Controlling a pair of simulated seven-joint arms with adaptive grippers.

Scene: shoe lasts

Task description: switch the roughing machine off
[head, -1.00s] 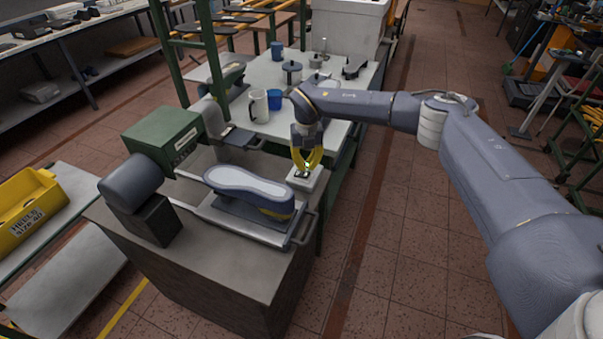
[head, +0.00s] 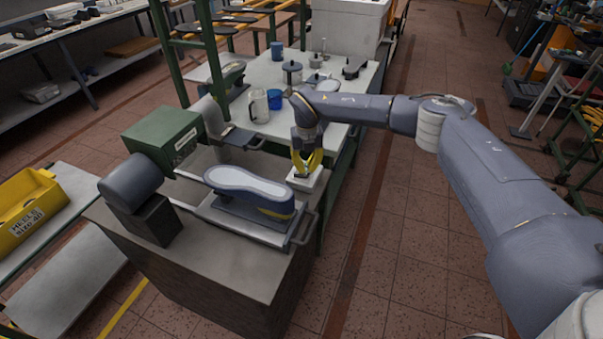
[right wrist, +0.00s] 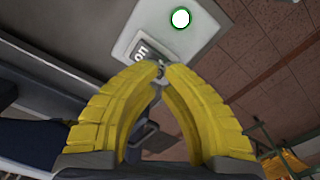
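The roughing machine (head: 205,255) is a grey cabinet with a green motor box and a dark roller, and a shoe last (head: 250,184) lies on its tray. A small pale switch box (head: 317,181) sits at its far right corner. My right gripper (head: 304,176) points down at this box. In the right wrist view, its yellow fingertips (right wrist: 160,69) come together at the edge of a plate marked "ON" (right wrist: 143,55). A small grey bit shows between the tips; I cannot tell if they hold a lever. A round lamp (right wrist: 181,18) with a bright white centre and green rim is beside it. My left gripper is out of view.
A table (head: 335,110) behind the machine holds a clear jug (head: 259,106), a blue cup (head: 274,99) and several metal pots. A yellow bin (head: 28,208) stands on a shelf at the left.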

